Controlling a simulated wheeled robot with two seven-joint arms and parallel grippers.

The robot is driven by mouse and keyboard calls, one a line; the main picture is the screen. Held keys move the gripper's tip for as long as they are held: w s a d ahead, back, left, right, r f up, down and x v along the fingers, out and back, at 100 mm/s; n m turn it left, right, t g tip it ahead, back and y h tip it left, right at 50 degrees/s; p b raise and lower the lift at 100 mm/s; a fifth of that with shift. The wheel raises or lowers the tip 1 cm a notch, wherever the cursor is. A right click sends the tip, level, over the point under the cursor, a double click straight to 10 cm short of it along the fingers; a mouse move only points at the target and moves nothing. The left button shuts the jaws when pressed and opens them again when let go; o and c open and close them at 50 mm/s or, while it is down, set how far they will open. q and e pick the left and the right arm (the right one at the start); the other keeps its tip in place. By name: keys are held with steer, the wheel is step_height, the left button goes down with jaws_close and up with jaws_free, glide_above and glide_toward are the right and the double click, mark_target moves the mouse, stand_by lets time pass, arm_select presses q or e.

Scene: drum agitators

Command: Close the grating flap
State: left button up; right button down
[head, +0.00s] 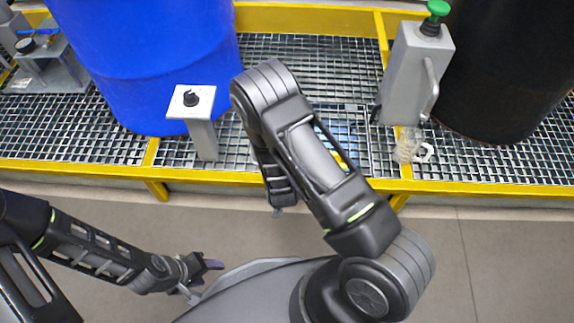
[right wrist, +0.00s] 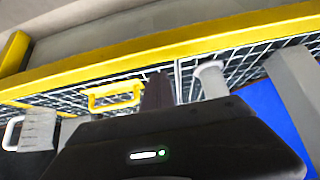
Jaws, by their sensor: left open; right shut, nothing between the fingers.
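The grating flap (head: 356,122) appears to be the lighter mesh section between the grey post and the grey box in the head view, partly hidden behind my right arm. A yellow handle-like frame (right wrist: 115,96) shows on the mesh in the right wrist view. How far the flap is raised I cannot tell. My right gripper (head: 279,207) points down near the platform's front edge, partly hidden by my forearm. Its dark fingers (right wrist: 158,90) are shut and empty in the wrist view. My left gripper (head: 200,272) is open and empty at the lower left, away from the platform.
A yellow rail (head: 90,169) edges the mesh platform. A blue drum (head: 150,60) and a grey post with a black knob (head: 203,138) stand left. A grey box with a green button (head: 415,75) and a black drum (head: 505,70) stand right. The front floor is clear.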

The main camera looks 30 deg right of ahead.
steer(key=s+a, duration=0.1)
steer(key=s+f, duration=0.1)
steer(key=s, duration=0.1)
steer(key=s+a, duration=0.1)
steer(key=shift+s+a+f, duration=0.3)
steer(key=shift+s+f, duration=0.05)
steer(key=s+a+r+n+g+y, duration=0.35)
steer(key=s+a+g+y, duration=0.3)
steer(key=s+a, duration=0.7)
step_height(320, 180, up, 27)
steer(key=s+y+p, duration=0.1)
steer(key=p, duration=2.4)
steer(key=shift+s+a+f, duration=0.2)
steer(key=shift+s+a, duration=0.2)
steer(key=shift+n+t+y, duration=0.25)
